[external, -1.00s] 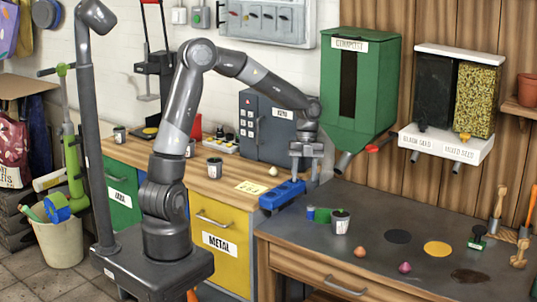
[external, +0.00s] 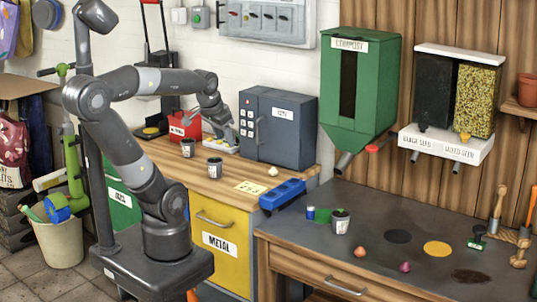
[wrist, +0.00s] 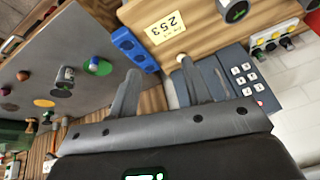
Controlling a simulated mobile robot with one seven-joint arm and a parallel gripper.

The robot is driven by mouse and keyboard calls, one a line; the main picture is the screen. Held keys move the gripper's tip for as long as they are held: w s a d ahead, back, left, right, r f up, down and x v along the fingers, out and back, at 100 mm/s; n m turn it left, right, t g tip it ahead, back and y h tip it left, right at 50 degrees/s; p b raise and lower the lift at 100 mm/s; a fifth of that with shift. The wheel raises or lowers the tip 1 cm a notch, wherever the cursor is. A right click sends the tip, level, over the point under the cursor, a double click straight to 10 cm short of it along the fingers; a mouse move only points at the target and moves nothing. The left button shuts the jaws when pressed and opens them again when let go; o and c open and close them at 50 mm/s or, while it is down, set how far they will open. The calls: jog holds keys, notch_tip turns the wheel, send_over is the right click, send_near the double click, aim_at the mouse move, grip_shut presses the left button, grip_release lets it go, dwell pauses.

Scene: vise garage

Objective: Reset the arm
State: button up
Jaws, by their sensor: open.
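My gripper (external: 224,138) is above the back of the wooden counter (external: 190,168), left of the grey keypad safe (external: 280,128). In the wrist view its two fingers (wrist: 160,90) are spread apart with nothing between them. My arm is folded back, with its elbow raised at the left. The blue block with round holes (external: 283,195) rests at the counter's right end, apart from my gripper. It also shows in the wrist view (wrist: 134,48).
A small pot (external: 215,168), a yellow note (external: 250,187) and a pale round object (external: 273,171) are on the counter. A red box (external: 185,127) stands near my gripper. The green compost dispenser (external: 380,95) hangs above.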

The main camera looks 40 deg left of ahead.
jog(key=shift+s+a+n+t, duration=0.4)
jog(key=shift+s+a+n, duration=0.25)
jog(key=shift+s+n, duration=0.45)
